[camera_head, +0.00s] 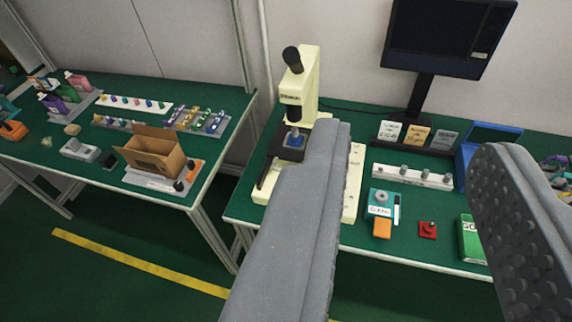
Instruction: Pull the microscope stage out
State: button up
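The cream microscope (306,88) stands on the right green table, near its left end. Its dark stage (287,151) shows under the objective, with a small blue piece (295,140) on it. A dark handle (268,173) sticks out from the stage toward the front edge. My gripper (415,145) is open, its two grey fingers wide apart with nothing held between them. The left finger covers the right part of the microscope base and stands right of the stage handle. No contact with the microscope is visible.
On the right table are a teal box (381,203), a red knob block (428,230), a white strip with knobs (412,177), a blue bin (486,146) and a monitor (448,36). A cardboard box (155,153) sits on the left table (75,174). A floor gap separates the tables.

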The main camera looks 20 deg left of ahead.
aim_at(278, 149)
jog(key=u, duration=0.05)
jog(key=i, duration=0.95)
jog(key=z, duration=0.05)
